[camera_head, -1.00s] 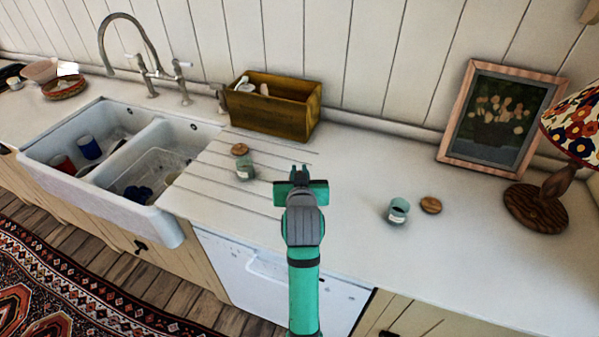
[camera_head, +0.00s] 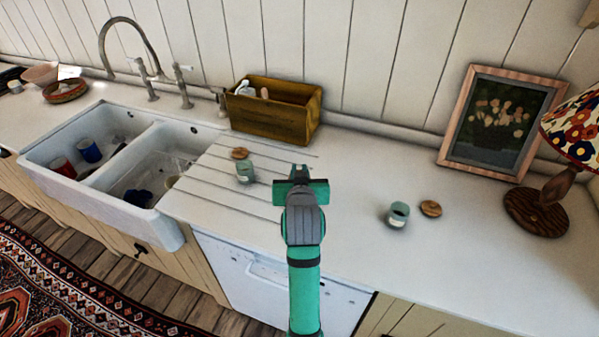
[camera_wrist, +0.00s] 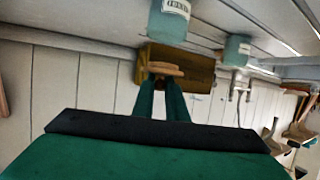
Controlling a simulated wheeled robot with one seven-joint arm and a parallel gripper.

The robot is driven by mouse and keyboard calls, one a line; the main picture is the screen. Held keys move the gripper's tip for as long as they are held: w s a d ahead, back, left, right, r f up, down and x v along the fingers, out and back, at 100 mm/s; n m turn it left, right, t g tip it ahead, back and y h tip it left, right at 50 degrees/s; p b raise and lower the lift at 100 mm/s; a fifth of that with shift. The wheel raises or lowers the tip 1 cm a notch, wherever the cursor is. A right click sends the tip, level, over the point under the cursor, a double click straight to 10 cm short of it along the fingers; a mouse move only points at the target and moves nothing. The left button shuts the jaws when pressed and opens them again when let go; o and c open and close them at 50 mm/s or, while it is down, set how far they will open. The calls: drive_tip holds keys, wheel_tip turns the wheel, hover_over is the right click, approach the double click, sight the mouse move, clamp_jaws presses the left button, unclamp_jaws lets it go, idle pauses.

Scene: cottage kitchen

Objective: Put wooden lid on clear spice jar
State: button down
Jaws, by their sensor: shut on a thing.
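My gripper (camera_head: 299,172) is over the counter near its middle in the head view, seen from behind, so its fingertips are hidden there. In the wrist view, which looks upside down, my gripper (camera_wrist: 165,80) is shut on a round wooden lid (camera_wrist: 165,68). A labelled clear jar (camera_wrist: 170,20) shows close by, above the lid in that picture. Another jar (camera_wrist: 237,48) is farther to the right. In the head view an open jar (camera_head: 398,214) stands right of my gripper. A left jar (camera_head: 246,173) has a wooden disc (camera_head: 240,153) on or just behind it; I cannot tell which.
Another wooden lid (camera_head: 431,208) lies beside the right jar. A wooden crate (camera_head: 275,118) stands against the wall. The double sink (camera_head: 140,205) is at the left. A framed picture (camera_head: 448,150) and lamp (camera_head: 537,210) stand at the right. The counter between is mostly clear.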

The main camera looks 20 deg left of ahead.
drive_tip(key=shift+d, duration=0.1)
idle(0.6)
drive_tip(key=c, duration=2)
unclamp_jaws()
drive_tip(key=shift+c, duration=0.2)
drive_tip(key=v, duration=1.1)
drive_tip(key=shift+w, duration=0.1)
